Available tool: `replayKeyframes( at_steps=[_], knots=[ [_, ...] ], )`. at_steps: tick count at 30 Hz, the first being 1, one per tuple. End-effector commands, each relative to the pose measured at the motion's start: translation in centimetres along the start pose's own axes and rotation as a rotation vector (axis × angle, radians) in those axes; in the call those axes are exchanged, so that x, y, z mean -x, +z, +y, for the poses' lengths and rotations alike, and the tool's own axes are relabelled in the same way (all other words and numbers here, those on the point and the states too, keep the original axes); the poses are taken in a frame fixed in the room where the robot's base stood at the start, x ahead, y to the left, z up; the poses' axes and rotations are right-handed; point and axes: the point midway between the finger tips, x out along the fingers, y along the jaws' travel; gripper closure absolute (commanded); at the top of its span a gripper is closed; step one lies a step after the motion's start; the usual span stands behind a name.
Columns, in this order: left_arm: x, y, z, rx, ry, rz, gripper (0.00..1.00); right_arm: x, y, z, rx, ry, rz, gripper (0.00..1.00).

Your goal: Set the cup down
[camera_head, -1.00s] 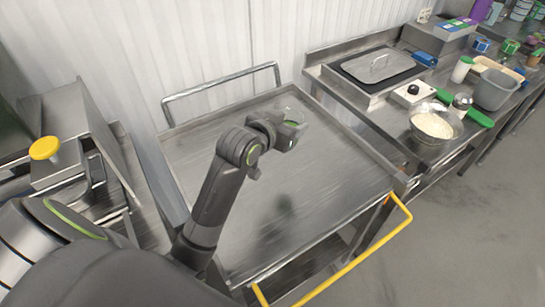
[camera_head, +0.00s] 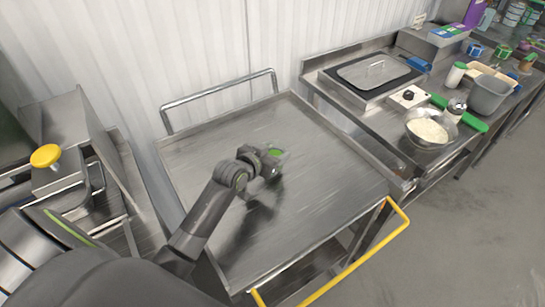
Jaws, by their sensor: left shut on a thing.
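My left gripper (camera_head: 273,168) is low over the middle of the steel cart top (camera_head: 325,170). I cannot tell whether the cup touches the cart top. A dark shadow lies on the metal just below the gripper. My right gripper is not in view.
The cart top is otherwise bare, with a rail (camera_head: 220,98) at the back and a yellow handle (camera_head: 350,262) in front.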

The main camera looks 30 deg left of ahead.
Motion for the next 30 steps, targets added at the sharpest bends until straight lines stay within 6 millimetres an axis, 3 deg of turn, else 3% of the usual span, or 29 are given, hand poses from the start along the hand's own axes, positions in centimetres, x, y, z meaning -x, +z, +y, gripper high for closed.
replayKeyframes(
  at_steps=[6, 17, 18, 21, 23, 30],
  knots=[
    [-0.9, 2.2, 0.0, 0.000, 0.000, -0.001, 0.72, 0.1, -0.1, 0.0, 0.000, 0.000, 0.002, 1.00],
    [-1.0, 2.5, 0.0, -0.001, 0.000, 0.000, 0.72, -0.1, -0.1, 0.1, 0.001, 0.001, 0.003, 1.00],
    [-1.0, 2.5, 0.0, -0.001, 0.000, -0.001, 0.40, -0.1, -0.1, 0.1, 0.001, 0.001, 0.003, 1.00],
    [-1.0, 2.5, 0.0, -0.001, 0.000, -0.001, 0.27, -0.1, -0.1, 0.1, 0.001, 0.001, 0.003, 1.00],
    [-1.0, 2.5, 0.0, -0.001, 0.000, -0.001, 0.21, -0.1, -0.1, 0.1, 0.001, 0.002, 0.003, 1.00],
    [-1.0, 2.5, 0.0, -0.001, 0.000, -0.001, 0.21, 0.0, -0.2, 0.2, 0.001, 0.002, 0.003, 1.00]
  ],
)
